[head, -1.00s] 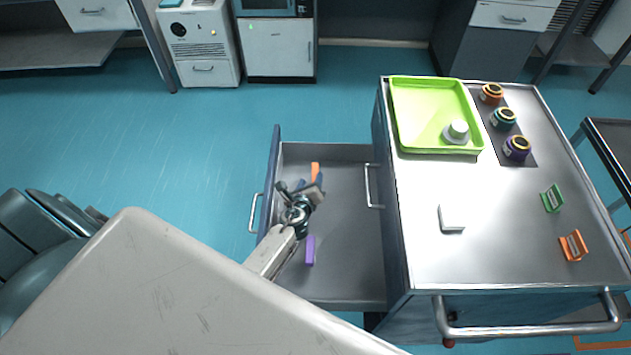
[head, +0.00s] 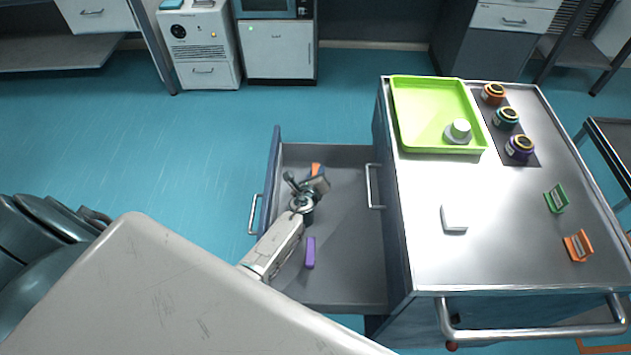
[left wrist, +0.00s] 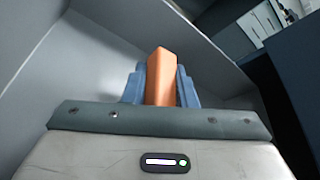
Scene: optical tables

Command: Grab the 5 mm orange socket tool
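The orange socket tool (left wrist: 161,78) lies in the open drawer. In the left wrist view it stands out between the two blue fingers of my left gripper (left wrist: 161,88), which sit close against both its sides. The left gripper appears shut on it. In the head view the tool's far end (head: 316,168) shows just beyond the left gripper (head: 317,184), low in the drawer. The rest of the tool is hidden there by my gripper and wrist. Any size marking is too small to read. My right gripper is not in view.
A purple tool (head: 310,252) lies in the drawer (head: 350,235) nearer to me. The cart top (head: 425,190) to the right holds a green tray (head: 425,110), several jars, a white block (head: 454,218), and green and orange holders. The drawer walls surround my gripper.

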